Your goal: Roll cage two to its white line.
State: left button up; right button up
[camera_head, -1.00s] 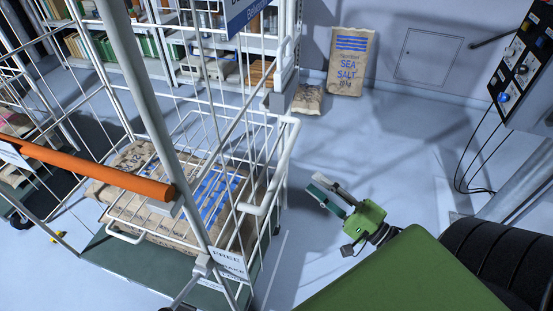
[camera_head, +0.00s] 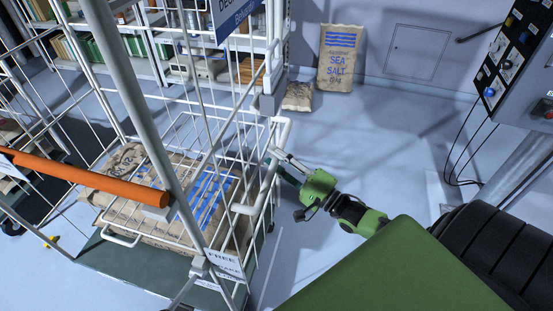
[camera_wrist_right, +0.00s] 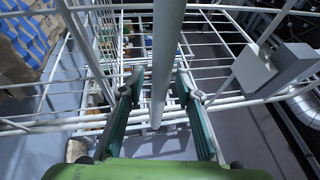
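A white wire roll cage (camera_head: 215,150) with a green base (camera_head: 130,265) fills the left of the head view and holds brown sacks with blue stripes. I cannot read a number on it. My right gripper (camera_head: 279,163) is at the cage's right side, by its white tube handle (camera_head: 265,180). In the right wrist view the gripper (camera_wrist_right: 158,92) is open, its fingers either side of a grey-white tube (camera_wrist_right: 168,50); gaps show beside the tube. A thin pale line (camera_head: 268,270) lies on the floor right of the cage. My left gripper is out of view.
An orange bar (camera_head: 90,180) crosses the cage's near side. A sea salt sack (camera_head: 340,58) and a smaller sack (camera_head: 297,97) rest by the back wall. A control panel (camera_head: 520,60) with hanging cables is at right. Floor between is clear.

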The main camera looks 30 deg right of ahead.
grip_shut()
jog(key=shift+s+d+f, duration=0.1)
jog(key=shift+s+d, duration=0.25)
grip_release()
jog(key=shift+s+d, duration=0.25)
jog(key=shift+s, duration=0.05)
jog(key=v, duration=1.2)
jog(key=shift+a, duration=0.1)
